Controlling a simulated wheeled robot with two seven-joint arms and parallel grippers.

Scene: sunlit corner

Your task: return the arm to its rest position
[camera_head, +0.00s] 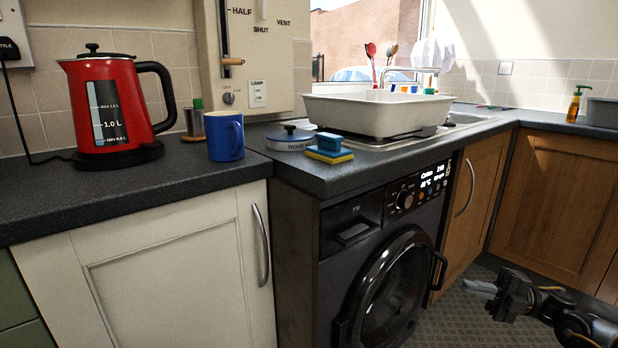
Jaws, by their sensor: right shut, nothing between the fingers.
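My right gripper (482,287) shows at the lower right in the head view, with its black arm coming in from the right edge. It is shut and holds nothing. It hangs over the patterned floor, to the right of the washing machine (375,262) and in front of the wooden cupboards, apart from both in the picture. My left gripper is not in view.
The dark worktop (200,185) bears a red kettle (112,103), a blue mug (224,136), a sponge stack (328,149) and a white basin (376,112). Handles stick out from the white cupboard (165,272) and the wooden cupboard (477,195). Floor (450,318) around the gripper looks clear.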

